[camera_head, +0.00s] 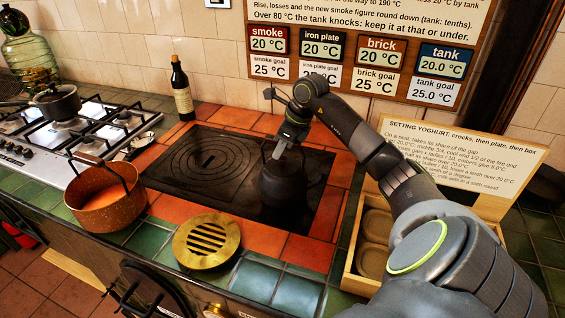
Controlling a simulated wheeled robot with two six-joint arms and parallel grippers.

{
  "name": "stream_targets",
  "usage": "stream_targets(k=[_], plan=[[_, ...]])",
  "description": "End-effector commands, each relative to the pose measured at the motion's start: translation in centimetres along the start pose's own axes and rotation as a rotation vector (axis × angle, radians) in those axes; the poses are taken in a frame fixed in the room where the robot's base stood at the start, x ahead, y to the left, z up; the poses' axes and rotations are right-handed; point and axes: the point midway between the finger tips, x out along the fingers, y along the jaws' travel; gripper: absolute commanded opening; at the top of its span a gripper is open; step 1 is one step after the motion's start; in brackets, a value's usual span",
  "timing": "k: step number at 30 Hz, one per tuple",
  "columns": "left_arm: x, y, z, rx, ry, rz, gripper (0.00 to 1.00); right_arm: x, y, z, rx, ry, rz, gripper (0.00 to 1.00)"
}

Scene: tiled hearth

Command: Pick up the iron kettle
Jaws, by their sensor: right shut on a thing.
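The dark iron kettle (283,182) sits on the black iron plate (205,168) set in the tiled hearth, toward the plate's right side. Its body is dark against the plate and partly covered by my gripper. My right gripper (280,150) reaches down from above and is shut on the kettle's upper part, likely the handle. The fingertips and the exact grip are hard to make out. I cannot tell whether the kettle's base touches the plate. My left gripper is not in view.
A copper pot (107,208) stands at the left front, a brass grate (206,243) at the front edge. A bottle (181,90) stands behind. A gas hob (75,135) with a saucepan (57,102) is left. A wooden box (352,270) with a sign (455,160) is right.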

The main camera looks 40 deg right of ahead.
Motion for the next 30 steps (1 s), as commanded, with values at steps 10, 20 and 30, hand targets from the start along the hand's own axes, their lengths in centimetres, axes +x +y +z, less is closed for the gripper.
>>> stream_targets(k=[10, 20, 30], plan=[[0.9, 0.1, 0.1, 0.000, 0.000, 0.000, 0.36, -3.2, -0.1, 1.5, -0.004, -0.006, -0.006, 0.00], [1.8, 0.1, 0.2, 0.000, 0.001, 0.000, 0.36, -8.1, 0.0, 3.4, -0.003, -0.004, -0.003, 0.00], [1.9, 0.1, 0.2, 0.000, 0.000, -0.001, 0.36, -9.4, 0.0, 3.9, -0.001, -0.002, -0.001, 0.00]])
